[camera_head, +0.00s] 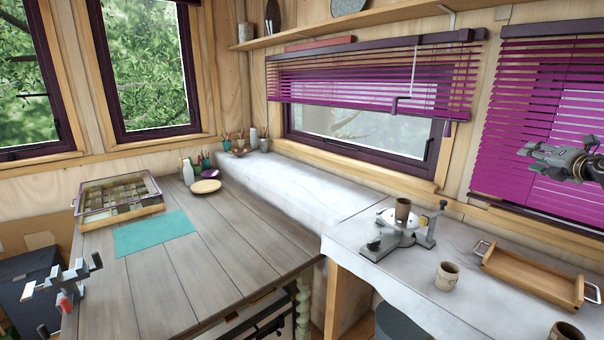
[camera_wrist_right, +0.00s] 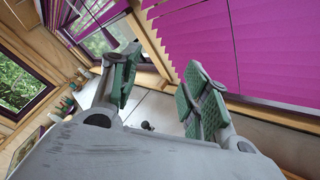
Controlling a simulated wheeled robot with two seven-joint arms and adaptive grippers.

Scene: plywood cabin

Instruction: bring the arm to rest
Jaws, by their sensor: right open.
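My right gripper (camera_head: 530,153) is raised at the right edge of the head view, in front of the purple blind and above the white counter. It points left and is open. In the right wrist view its two green-padded fingers (camera_wrist_right: 160,82) stand wide apart with nothing between them. Only the wrist end of my right arm shows. I do not see my left gripper in either view.
Below are a wooden tray (camera_head: 527,274), a cup (camera_head: 447,275) and a device (camera_head: 398,232) bearing a brown cup (camera_head: 403,210). A plank table (camera_head: 200,260) holds a teal mat (camera_head: 153,233), a glass-lidded case (camera_head: 118,196) and a grey clamp (camera_head: 62,287). Space around the gripper looks clear.

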